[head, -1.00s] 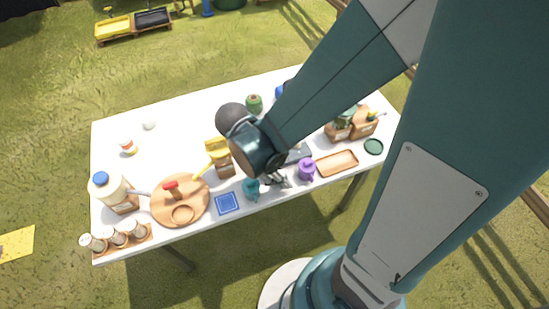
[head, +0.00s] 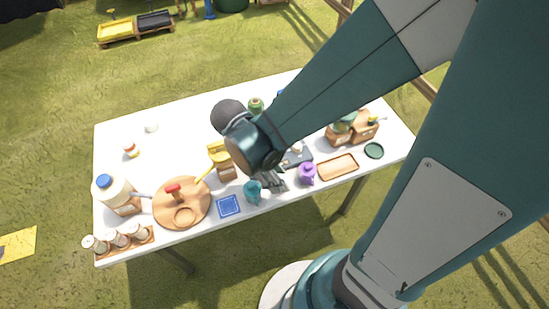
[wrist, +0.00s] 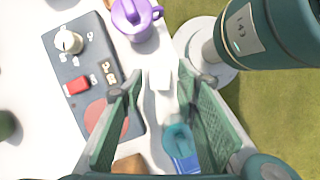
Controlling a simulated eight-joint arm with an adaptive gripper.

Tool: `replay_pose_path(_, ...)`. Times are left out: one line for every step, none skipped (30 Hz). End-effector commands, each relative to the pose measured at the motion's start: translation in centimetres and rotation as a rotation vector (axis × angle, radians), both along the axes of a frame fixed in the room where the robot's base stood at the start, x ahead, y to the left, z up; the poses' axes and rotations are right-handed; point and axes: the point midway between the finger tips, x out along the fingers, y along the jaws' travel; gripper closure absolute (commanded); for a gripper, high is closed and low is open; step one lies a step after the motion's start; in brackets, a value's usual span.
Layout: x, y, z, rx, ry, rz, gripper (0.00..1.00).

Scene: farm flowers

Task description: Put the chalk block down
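The chalk block, a small white block (wrist: 160,81), shows in the wrist view between my fingertips. It appears to lie on the white table near its front edge, with a gap on each side. My gripper (wrist: 162,88) has its two green fingers spread wide and touches nothing that I can see. In the head view my gripper (head: 270,181) is low over the table, between a teal jug (head: 253,191) and a purple can (head: 307,173). The block cannot be made out there.
The teal jug (wrist: 177,138) and a blue tile (wrist: 186,164) are close below. The purple can (wrist: 132,20) is above.

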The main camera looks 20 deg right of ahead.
Motion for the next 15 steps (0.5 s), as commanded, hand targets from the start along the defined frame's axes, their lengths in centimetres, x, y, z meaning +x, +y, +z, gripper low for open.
replay_pose_path(0.1, 0.2, 0.9, 0.0, 0.0, 0.001, 0.69)
replay_pose_path(0.1, 0.4, 1.3, 0.0, 0.0, 0.001, 0.69)
replay_pose_path(0.2, 0.6, 1.8, 0.0, 0.0, 0.001, 0.69)
replay_pose_path(0.3, 0.8, 2.2, 0.0, -0.001, 0.001, 0.69)
replay_pose_path(0.4, 1.0, 2.7, 0.0, -0.001, 0.001, 0.69)
replay_pose_path(0.4, 1.2, 3.2, 0.0, 0.0, 0.002, 0.69)
replay_pose_path(0.5, 1.3, 3.7, 0.0, 0.0, 0.002, 0.69)
replay_pose_path(0.6, 1.5, 4.1, 0.0, 0.0, 0.002, 0.69)
replay_pose_path(0.7, 1.7, 4.6, 0.0, -0.001, 0.001, 0.69)
replay_pose_path(0.8, 1.8, 5.0, 0.0, -0.001, 0.001, 0.69)
replay_pose_path(0.8, 2.0, 5.4, 0.0, -0.001, 0.001, 0.69)
replay_pose_path(0.9, 2.2, 5.9, 0.0, -0.001, 0.0, 0.69)
replay_pose_path(0.9, 2.3, 6.3, 0.0, -0.001, 0.0, 0.69)
replay_pose_path(1.0, 2.5, 6.6, 0.0, -0.001, 0.001, 0.69)
replay_pose_path(1.1, 2.6, 7.0, 0.0, -0.001, 0.001, 0.69)
